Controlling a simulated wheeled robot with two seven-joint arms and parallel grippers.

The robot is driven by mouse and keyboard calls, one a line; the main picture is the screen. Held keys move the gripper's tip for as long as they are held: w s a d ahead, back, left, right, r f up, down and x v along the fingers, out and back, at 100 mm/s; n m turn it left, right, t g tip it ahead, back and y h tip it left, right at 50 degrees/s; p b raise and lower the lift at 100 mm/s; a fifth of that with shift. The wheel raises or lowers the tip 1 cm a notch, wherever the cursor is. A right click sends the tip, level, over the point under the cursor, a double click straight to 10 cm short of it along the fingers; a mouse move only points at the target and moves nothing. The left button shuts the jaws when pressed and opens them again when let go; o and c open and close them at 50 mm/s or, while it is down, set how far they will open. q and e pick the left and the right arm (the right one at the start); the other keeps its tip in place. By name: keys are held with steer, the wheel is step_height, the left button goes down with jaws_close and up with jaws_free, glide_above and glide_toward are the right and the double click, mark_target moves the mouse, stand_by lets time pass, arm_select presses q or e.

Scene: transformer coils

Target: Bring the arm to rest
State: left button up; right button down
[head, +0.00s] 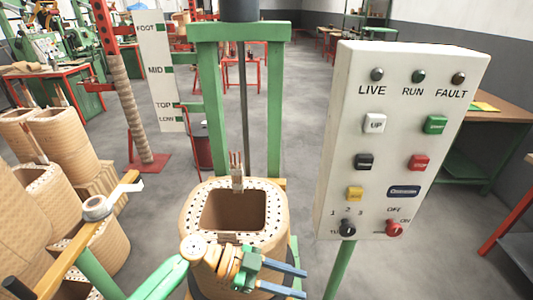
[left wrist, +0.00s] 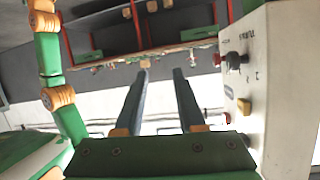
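My left arm (head: 165,275) comes in from the bottom of the head view, green with tan joints. My left gripper (head: 304,283) points right, with two blue-grey fingers apart and nothing between them. It is in front of the tan coil (head: 268,200) and below the control panel (head: 400,140). In the left wrist view the gripper's two dark fingers (left wrist: 158,75) stand apart and empty. The panel (left wrist: 290,90) is to their right. The coil has a square opening and a dotted top. My right gripper is not in view.
A green press frame (head: 208,90) stands over the coil. The panel has lamps, buttons and knobs on a green post (head: 340,270). More tan coils (head: 65,140) stand at the left, near a yellow bar (head: 60,265). A level scale (head: 155,70) stands behind. Grey floor is open farther back.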

arm_select(q)
steer(key=w+a+f+n+t+y, duration=0.2)
steer(key=w+a+f+n+t, duration=0.2)
steer(key=f+n+t, duration=0.25)
steer(key=w+a+f+n+t+y, duration=0.1)
steer(key=w+a+f+n+t, duration=0.35)
steer(key=f+n+t, duration=0.2)
steer(key=s+a+f+n+y, duration=0.2)
steer(key=s+a+f+y, duration=0.15)
steer(key=f, duration=0.25)
steer(key=s+a+f+n+y, duration=0.1)
steer(key=s+a+f+y, duration=0.25)
steer(key=a+f, duration=0.2)
steer(key=s+a+f+g+y, duration=0.1)
steer(key=s+a+f+g, duration=0.1)
steer(key=s, duration=0.8)
steer(key=s+a+f+n+g+y, duration=0.1)
steer(key=s+a+f+g, duration=0.1)
steer(key=s+f+g, duration=0.2)
steer(key=s+a+f+n+g+y, duration=0.1)
steer(key=s+f+g, duration=0.3)
steer(key=s+f, duration=0.4)
steer(key=s+a+y, duration=0.1)
steer(key=s, duration=0.6)
steer(key=shift+s+a, duration=0.35)
steer(key=shift+s, duration=0.05)
steer(key=shift+w, duration=0.1)
